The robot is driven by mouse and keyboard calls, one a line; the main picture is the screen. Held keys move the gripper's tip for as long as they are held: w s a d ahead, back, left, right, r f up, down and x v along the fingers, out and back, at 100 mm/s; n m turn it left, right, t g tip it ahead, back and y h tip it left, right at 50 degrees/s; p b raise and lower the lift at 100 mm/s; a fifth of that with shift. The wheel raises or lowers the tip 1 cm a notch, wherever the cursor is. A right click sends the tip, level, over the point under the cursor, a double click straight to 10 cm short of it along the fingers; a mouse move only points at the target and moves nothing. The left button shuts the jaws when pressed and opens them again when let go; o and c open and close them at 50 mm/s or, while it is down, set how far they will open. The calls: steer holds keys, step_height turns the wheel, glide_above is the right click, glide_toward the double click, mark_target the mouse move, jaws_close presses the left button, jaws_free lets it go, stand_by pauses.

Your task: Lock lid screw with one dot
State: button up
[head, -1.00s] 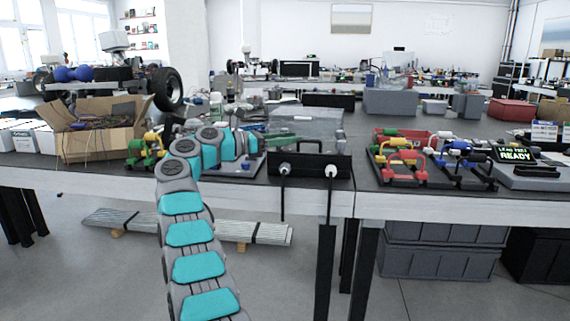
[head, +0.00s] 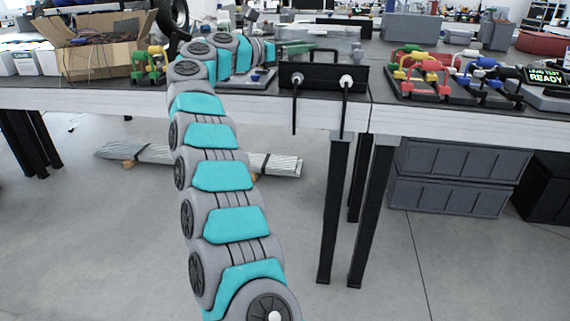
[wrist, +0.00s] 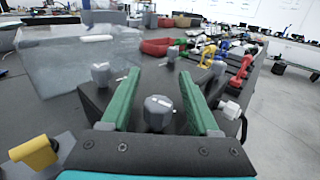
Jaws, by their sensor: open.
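In the wrist view, my gripper (wrist: 159,76) is open, with its two green fingers reaching over a dark chassis lid (wrist: 150,82). A grey lid screw (wrist: 159,110) stands between the fingers, near their base, with a gap visible on either side. A second grey lid screw (wrist: 101,73) is left of the left finger, and a third (wrist: 172,53) is farther back. Small white marks show by the screws, but I cannot tell how many dots each has. In the head view, the black chassis (head: 325,74) sits at the table's front edge, and my gripper (head: 298,47) is small behind it.
White-tipped plugs (head: 346,80) with hanging cables stick out of the chassis front. A rack of coloured handles (head: 425,75) and a "READY" tester (head: 545,78) stand to the right. A cardboard box (head: 98,45) is on the left. A yellow handle (wrist: 35,154) is at the wrist view's lower left.

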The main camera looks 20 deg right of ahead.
steer(key=shift+w+a+f+n+t+y+b, duration=0.1)
steer(key=shift+w+n+t+y+b, duration=0.1)
steer(key=shift+n+t+b, duration=0.65)
steer(key=shift+w+f+n+t+y+b, duration=0.1)
steer(key=shift+n+t+y+b, duration=0.2)
steer(key=shift+t+b, duration=1)
steer(key=shift+w+a+r+n+t+y+b, duration=0.15)
steer(key=shift+n+t+y+b, duration=0.25)
steer(key=shift+n+t+b, duration=0.4)
steer(key=shift+w+d+f+n+t+y+b, duration=0.15)
steer(key=shift+n+t+y+b, duration=0.35)
steer(key=shift+t+b, duration=0.3)
steer(key=n+t+y, duration=0.3)
steer(key=shift+w+a+r+t, duration=0.2)
steer(key=shift+w+a+t, duration=0.1)
steer(key=shift+t, duration=0.05)
steer(key=shift+w+a+r+n+t+y, duration=0.1)
steer(key=shift+a+n+t+y, duration=0.05)
steer(key=shift+n+t+y, duration=0.4)
steer(key=shift+w+a+n+t+y, duration=0.1)
steer(key=shift+n+t+y, duration=0.25)
steer(key=shift+n+y, duration=0.3)
steer(key=shift+w+a+n+t+y+p, duration=0.15)
steer(key=shift+n+t+y+p, duration=0.15)
steer(key=shift+n+y+p, duration=0.25)
steer(key=shift+y, duration=0.35)
steer(key=shift+a+n+t+y+p, duration=0.15)
steer(key=shift+n+t+y+p, duration=0.25)
steer(key=shift+n+t+y, duration=0.3)
steer(key=shift+y, duration=0.3)
